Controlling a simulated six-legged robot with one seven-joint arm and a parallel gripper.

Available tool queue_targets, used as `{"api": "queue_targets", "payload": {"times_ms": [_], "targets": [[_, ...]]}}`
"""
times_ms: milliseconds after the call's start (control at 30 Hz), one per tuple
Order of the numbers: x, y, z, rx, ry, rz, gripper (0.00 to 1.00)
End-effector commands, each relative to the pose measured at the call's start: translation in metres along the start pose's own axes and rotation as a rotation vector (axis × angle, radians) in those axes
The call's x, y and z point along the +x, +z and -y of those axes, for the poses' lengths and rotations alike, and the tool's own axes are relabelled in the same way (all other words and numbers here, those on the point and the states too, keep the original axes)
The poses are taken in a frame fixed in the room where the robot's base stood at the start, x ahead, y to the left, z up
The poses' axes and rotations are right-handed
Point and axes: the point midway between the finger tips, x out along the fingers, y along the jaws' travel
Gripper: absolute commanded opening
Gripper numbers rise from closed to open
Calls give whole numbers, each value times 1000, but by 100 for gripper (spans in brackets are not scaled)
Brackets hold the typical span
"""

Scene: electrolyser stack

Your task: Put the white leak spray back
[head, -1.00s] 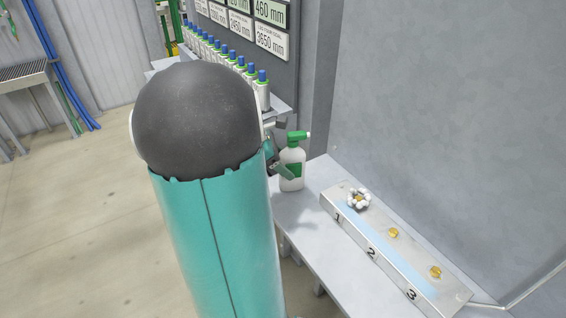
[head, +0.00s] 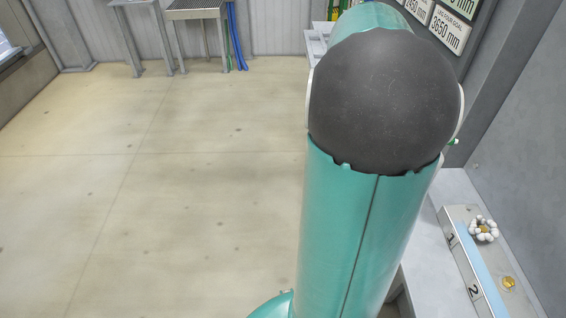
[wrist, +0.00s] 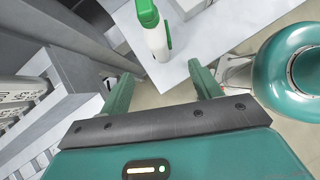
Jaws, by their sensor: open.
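The white leak spray, a white bottle with a green spray head, shows in the wrist view (wrist: 156,38), standing on the pale bench (wrist: 205,40). In the head view my arm hides nearly all of it; only a small green bit of its head (head: 453,141) peeks out at the arm's right edge. My gripper (wrist: 160,70) is open, with its two green fingers apart and nothing between them. In the wrist view the bottle lies just beyond the fingertips, apart from them.
A sloped rack (head: 462,221) numbered 1 and 2 stands on the bench at right, with a white beaded ring (head: 483,229) by 1 and a yellow piece (head: 509,283) by 2. A grey wall (head: 520,120) rises behind. The floor (head: 180,180) at left is clear.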

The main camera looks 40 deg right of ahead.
Motion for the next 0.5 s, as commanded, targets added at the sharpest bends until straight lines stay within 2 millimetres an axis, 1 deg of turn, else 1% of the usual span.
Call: {"api": "queue_targets", "payload": {"times_ms": [67, 133, 167, 267, 300, 367, 400, 467, 500], "targets": [[-1, -1, 1, 1, 3, -3, 64], [-7, -8, 4, 12, 21, -21, 64], [-12, -14, 7, 20, 35, -36, 64], [-38, -44, 27, 70, 102, -126, 64], [-52, -60, 39, 99, 134, -179, 64], [-73, -85, 61, 146, 178, -272, 64], [-87, -102, 79, 177, 200, -340, 64], [-106, -126, 107, 222, 223, -442, 64], [-116, -140, 126, 250, 229, -511, 64]]}}
